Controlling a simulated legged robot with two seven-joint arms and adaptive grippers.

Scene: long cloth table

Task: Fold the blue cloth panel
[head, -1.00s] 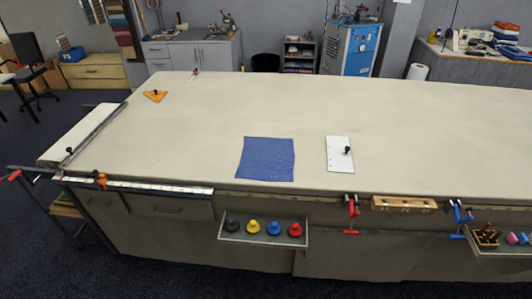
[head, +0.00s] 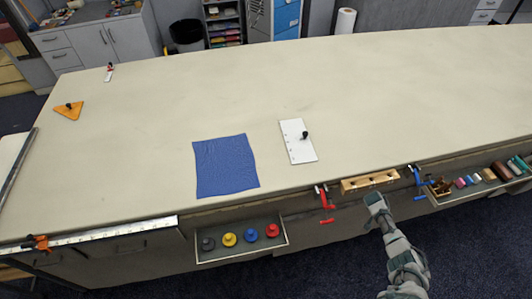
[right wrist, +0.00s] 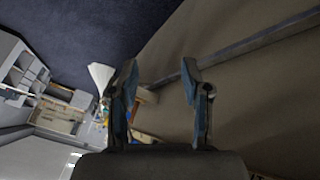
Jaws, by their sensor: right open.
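The blue cloth panel (head: 225,166) lies flat and spread out on the long table (head: 360,100), close to its front edge. A white plate with a black knob (head: 297,141) lies just to its right. My right gripper (head: 374,198) is in front of the table's front side, to the right of the cloth and well apart from it. In the right wrist view its two fingers (right wrist: 160,80) are spread with nothing between them. The cloth does not show in the right wrist view. My left gripper is not in the head view.
A wooden block (head: 369,182) sits at the front edge between a red clamp (head: 323,197) and a blue clamp (head: 417,181). A tray with coloured knobs (head: 205,256) hangs below the cloth. An orange triangle (head: 69,111) lies at the far left. The table's middle is clear.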

